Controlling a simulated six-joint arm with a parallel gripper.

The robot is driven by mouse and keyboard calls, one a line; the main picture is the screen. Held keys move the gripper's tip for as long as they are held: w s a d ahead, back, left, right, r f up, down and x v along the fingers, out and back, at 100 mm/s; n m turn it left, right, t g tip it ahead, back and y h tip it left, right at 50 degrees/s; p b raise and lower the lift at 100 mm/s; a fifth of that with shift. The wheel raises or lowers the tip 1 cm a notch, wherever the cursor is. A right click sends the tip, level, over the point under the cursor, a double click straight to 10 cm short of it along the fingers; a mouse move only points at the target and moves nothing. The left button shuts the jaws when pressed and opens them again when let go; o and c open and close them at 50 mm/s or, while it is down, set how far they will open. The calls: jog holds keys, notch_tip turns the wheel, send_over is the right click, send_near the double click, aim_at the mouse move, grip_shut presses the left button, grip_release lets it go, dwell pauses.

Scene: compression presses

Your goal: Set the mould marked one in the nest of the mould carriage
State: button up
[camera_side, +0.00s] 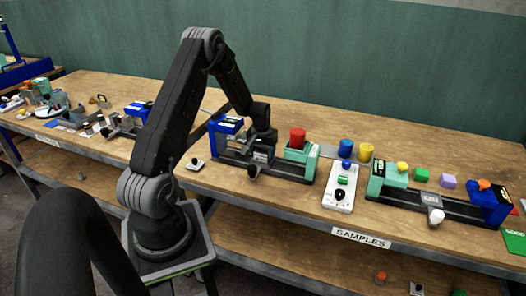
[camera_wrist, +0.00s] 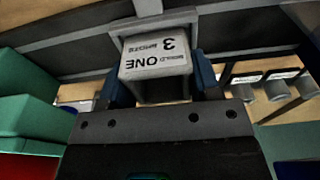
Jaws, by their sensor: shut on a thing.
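The mould marked one (camera_wrist: 155,62) is a light grey block with "MOULD ONE" and a 3 on its face, upside down in the wrist view. My gripper (camera_wrist: 162,85) is shut on it, one blue finger on each side. In the side view my gripper (camera_side: 262,138) points down over the dark rail of the middle press. The mould carriage (camera_side: 261,157) is a small grey part on that rail, with a dark knob (camera_side: 253,171) in front. Grey edges show around the mould's far side in the wrist view. My gripper hides the nest, and I cannot tell whether the mould is seated.
A green block with a red cylinder (camera_side: 298,138) stands at the rail's right end, a blue block (camera_side: 228,125) at its left. A white control box (camera_side: 341,187) and a second press (camera_side: 432,207) lie to the right. Several grey cylinders show at right in the wrist view.

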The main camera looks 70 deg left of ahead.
jog(key=shift+f, duration=0.1)
jog(key=o, duration=1.1)
jog(key=shift+o, duration=0.2)
notch_tip(320, 180, up, 13)
jog(key=s+d, duration=0.1)
jog(key=d+r+m, duration=0.2)
jog(key=d+r, duration=0.5)
jog(key=d, duration=0.2)
jog(key=s+d+r+m+t, duration=0.25)
jog(key=d+r, duration=0.35)
jog(key=d, duration=0.6)
jog(key=s+d+r+m+t+h, duration=0.1)
jog(key=s+d+m, duration=0.3)
jog(key=s+d, duration=0.8)
jog(key=shift+s+d+r+t, duration=0.3)
jog(key=shift+s+r+t, duration=0.25)
jog(key=shift+r, duration=0.1)
